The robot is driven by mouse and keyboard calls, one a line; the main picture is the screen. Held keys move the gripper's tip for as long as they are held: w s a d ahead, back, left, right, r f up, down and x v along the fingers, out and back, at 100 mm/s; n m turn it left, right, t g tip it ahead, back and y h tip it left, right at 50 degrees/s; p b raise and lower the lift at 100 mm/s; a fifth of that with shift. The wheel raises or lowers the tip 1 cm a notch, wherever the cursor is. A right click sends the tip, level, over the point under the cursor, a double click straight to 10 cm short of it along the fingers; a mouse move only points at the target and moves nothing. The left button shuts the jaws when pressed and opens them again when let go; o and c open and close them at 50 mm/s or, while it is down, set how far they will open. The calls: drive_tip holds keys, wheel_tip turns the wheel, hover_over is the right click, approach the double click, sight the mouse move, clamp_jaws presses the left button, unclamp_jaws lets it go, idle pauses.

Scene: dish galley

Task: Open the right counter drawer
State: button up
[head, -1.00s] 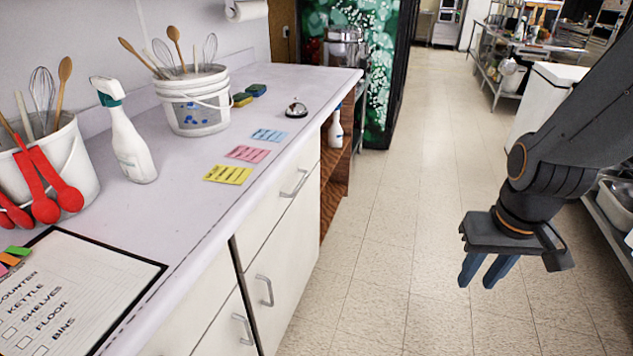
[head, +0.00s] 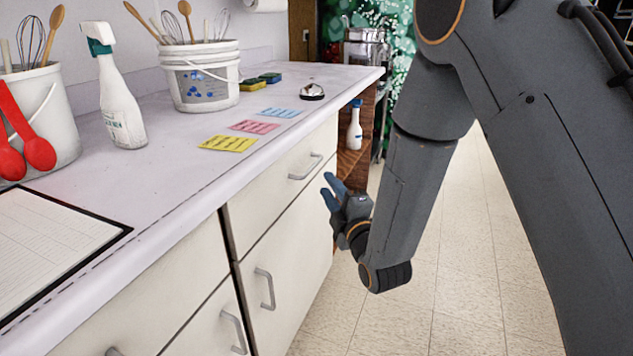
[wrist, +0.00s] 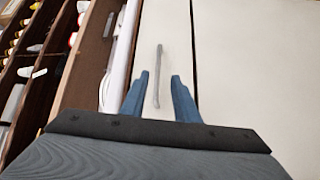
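The right counter drawer (head: 276,181) is a pale front below the countertop, and it is shut. Its grey bar handle (head: 305,168) faces the aisle. My gripper (head: 328,188) is just to the right of the handle in the head view, with its blue fingers pointing toward the cabinet. In the wrist view, my gripper (wrist: 161,85) is open, with one finger on each side of the handle (wrist: 159,75) in the picture. The handle looks ahead of the fingers, and nothing is held. I cannot tell the exact distance from fingertips to handle.
The countertop (head: 190,165) carries tubs of utensils, a spray bottle (head: 119,95), sticky notes and a bell (head: 312,91). A cabinet door (head: 290,265) with its own handle (head: 266,289) is below the drawer. An open wooden shelf (head: 350,160) is beyond. Floor to the right is clear.

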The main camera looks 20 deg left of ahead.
drive_tip(key=x, duration=0.8)
drive_tip(key=shift+s+a+r, duration=0.2)
drive_tip(key=shift+s+a, duration=0.1)
drive_tip(key=shift+s, duration=0.05)
clamp_jaws()
